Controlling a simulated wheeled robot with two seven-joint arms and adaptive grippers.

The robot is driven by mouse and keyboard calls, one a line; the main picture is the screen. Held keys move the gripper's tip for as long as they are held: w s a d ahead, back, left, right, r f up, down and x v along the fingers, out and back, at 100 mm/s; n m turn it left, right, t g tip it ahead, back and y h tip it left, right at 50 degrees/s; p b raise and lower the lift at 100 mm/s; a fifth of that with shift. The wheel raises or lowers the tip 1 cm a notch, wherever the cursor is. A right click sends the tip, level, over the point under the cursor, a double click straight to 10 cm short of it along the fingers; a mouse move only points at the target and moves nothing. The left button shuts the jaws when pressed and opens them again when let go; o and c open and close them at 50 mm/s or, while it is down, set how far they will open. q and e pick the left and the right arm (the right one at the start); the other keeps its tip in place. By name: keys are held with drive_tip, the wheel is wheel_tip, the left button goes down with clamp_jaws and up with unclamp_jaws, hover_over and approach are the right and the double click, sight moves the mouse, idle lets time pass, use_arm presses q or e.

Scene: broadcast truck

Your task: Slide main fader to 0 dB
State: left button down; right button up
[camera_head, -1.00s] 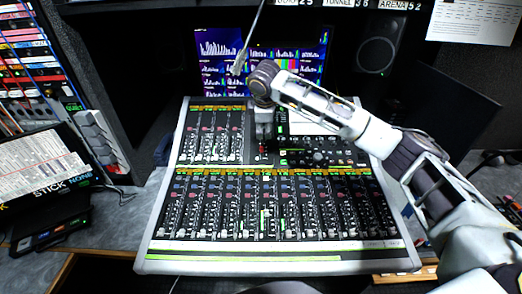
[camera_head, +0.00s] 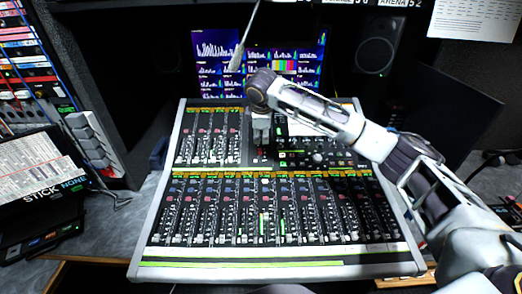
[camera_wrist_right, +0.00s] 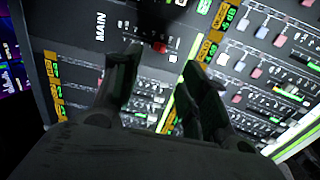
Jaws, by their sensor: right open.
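The main fader shows as a red cap (camera_wrist_right: 159,47) beside the MAIN label in the right wrist view. It is a small red spot (camera_head: 263,153) on the upper middle of the mixing console (camera_head: 152,226) in the head view. My right gripper (camera_head: 261,142) hangs over that part of the console, pointing down. In the right wrist view its two fingers (camera_wrist_right: 160,66) are apart and empty, with the red cap showing between and just beyond their tips. I cannot tell whether a finger touches the cap. My left gripper is not in view.
Rows of channel faders (camera_head: 265,237) fill the front of the console, close to the right gripper. Lit screens (camera_head: 220,62) and a speaker (camera_head: 376,44) stand behind. A thin grey rod (camera_head: 243,40) hangs above the console.

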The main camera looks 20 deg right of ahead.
approach(261, 150)
drive_tip(key=f, duration=0.1)
drive_tip(key=x, duration=0.5)
drive_tip(key=shift+w+f, duration=0.25)
drive_tip(key=shift+f, duration=0.05)
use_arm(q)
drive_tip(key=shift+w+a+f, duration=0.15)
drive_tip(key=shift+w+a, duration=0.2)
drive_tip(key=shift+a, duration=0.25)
use_arm(e)
drive_tip(key=shift+x, duration=1.05)
drive_tip(key=shift+d, duration=0.1)
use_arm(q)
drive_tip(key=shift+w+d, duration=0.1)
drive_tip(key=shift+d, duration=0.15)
use_arm(e)
clamp_jaws()
